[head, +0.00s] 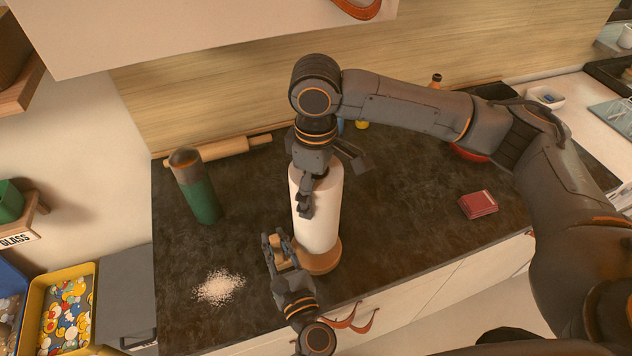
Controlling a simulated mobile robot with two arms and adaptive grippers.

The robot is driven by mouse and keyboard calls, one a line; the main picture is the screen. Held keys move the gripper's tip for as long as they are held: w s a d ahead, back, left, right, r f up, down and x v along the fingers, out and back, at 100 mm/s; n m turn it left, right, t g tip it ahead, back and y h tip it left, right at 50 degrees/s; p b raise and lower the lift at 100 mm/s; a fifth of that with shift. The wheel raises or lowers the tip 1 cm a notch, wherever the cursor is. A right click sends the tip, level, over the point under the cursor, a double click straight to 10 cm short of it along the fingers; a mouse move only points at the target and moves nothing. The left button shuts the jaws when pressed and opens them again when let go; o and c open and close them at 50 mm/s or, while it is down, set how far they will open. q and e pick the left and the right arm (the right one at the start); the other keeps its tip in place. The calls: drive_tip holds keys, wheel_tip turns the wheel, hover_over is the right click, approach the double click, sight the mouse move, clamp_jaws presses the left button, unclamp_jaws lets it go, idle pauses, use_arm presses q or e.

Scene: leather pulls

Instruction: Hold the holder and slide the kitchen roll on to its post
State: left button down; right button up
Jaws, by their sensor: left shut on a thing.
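The white kitchen roll (318,222) stands upright near the counter's front edge, directly over the holder's round wooden base (322,262). The holder's post is hidden, and I cannot tell if the roll's lower end touches the base. My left gripper (276,248) reaches in from the bottom and is shut on the holder, at the left side of its base. My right gripper (332,182) comes down over the roll's top. Its fingers are wide apart, one in front of the roll and one clear of its right side. The roll's top is partly hidden by it.
A green bottle-like cylinder (203,200) stands left of the roll, before a rolling pin (222,148). White crumbs (218,288) lie front left. A red packet (478,204) lies to the right. The counter between roll and packet is clear.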

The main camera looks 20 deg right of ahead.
idle(0.4)
drive_tip(key=shift+f, duration=2.4)
drive_tip(key=o, duration=1.4)
drive_tip(key=shift+o, duration=0.2)
drive_tip(key=shift+r, duration=0.1)
wheel_tip(320, 180, up, 12)
